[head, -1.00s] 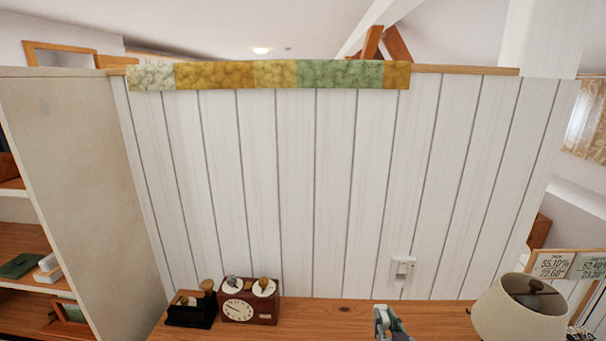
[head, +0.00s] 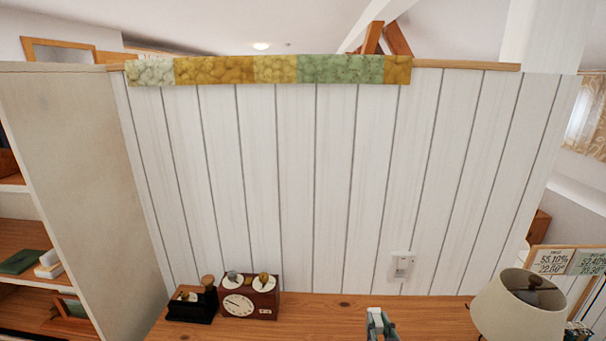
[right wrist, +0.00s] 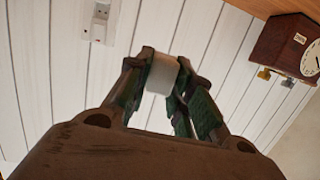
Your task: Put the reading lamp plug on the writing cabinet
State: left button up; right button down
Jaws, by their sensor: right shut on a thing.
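My right gripper (head: 376,316) shows at the bottom of the head view, in front of the wooden top of the writing cabinet (head: 330,305). In the right wrist view, its fingers (right wrist: 165,85) are shut on a small whitish block, which I take for the reading lamp plug (right wrist: 162,74). The plug is held clear of the panelled wall behind it. The reading lamp (head: 518,308), with a cream shade, stands at the right. My left gripper is not in view.
A white wall socket (head: 402,264) is on the white plank wall (head: 290,190). A brown clock box (head: 249,297) and a black box (head: 192,305) stand at the cabinet's left back. The cabinet top between clock and gripper is clear. A shelf (head: 30,250) is at far left.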

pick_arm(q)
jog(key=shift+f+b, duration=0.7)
pick_arm(e)
jog(key=shift+f, duration=1)
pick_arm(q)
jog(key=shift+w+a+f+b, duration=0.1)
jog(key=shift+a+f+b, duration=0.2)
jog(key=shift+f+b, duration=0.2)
pick_arm(e)
jog(key=shift+f, duration=0.75)
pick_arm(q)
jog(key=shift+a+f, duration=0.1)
pick_arm(e)
jog(key=shift+f, duration=0.15)
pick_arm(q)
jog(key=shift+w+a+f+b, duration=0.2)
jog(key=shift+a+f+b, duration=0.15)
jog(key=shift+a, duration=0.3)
pick_arm(e)
jog(key=shift+f, duration=0.45)
pick_arm(q)
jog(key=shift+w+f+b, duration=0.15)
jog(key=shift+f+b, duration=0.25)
jog(key=shift+b, duration=0.1)
pick_arm(e)
jog(key=shift+f, duration=0.7)
